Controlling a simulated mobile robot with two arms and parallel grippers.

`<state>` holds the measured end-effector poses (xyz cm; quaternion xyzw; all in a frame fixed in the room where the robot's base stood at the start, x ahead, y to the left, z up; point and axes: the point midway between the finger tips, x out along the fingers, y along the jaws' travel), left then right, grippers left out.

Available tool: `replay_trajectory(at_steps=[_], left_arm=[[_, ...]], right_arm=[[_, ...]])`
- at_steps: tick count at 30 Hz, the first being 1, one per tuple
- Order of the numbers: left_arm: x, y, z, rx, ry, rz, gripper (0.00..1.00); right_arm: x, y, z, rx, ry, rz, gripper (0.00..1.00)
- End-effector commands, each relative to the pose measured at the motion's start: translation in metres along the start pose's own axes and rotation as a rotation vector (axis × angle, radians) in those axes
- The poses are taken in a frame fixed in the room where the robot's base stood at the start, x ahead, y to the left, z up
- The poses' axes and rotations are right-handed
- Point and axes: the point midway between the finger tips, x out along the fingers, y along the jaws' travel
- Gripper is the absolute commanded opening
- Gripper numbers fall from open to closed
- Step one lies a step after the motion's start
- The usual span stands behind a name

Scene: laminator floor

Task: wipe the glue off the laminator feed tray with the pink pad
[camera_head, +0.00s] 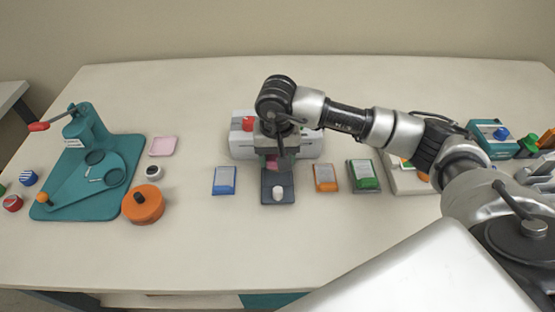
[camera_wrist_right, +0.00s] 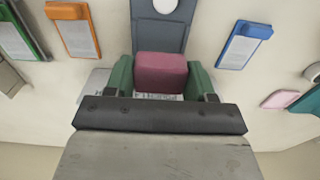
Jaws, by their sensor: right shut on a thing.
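The laminator (camera_head: 243,148) is a white machine with a red knob at the middle back of the table. Its dark grey feed tray (camera_head: 267,196) lies in front of it and shows in the wrist view (camera_wrist_right: 147,42). A white rounded spot or piece (camera_head: 278,192) is on the tray's front part, also at the wrist view's top edge (camera_wrist_right: 165,5). I see no other glue. My right gripper (camera_head: 275,160) is over the tray's rear end, its green fingers (camera_wrist_right: 160,78) shut on the pink pad (camera_wrist_right: 160,70). I cannot tell whether the pad touches the tray. My left gripper is not in view.
A blue-edged pad (camera_head: 223,181) lies left of the tray; orange (camera_head: 326,178) and green (camera_head: 364,175) ones lie right. A flat pink piece (camera_head: 162,146), an orange round pot (camera_head: 143,204) and a teal press (camera_head: 85,190) stand left. The front middle table is clear.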

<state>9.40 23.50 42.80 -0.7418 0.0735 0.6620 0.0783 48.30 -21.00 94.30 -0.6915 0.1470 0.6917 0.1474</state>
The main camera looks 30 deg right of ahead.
Motion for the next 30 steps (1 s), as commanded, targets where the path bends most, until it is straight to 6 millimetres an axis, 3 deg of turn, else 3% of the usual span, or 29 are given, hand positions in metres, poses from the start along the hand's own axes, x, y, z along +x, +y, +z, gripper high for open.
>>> replay_trajectory(at_steps=[9, 26, 30], left_arm=[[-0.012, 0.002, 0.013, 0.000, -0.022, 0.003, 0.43], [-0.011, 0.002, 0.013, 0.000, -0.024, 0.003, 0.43], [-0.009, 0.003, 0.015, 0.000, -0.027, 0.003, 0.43]], right_arm=[[-0.025, -0.001, 0.001, 0.010, 0.000, 0.001, 0.32], [-0.024, -0.002, 0.001, 0.009, -0.001, 0.000, 0.32], [-0.023, -0.017, 0.005, -0.021, -0.005, -0.004, 0.32]])
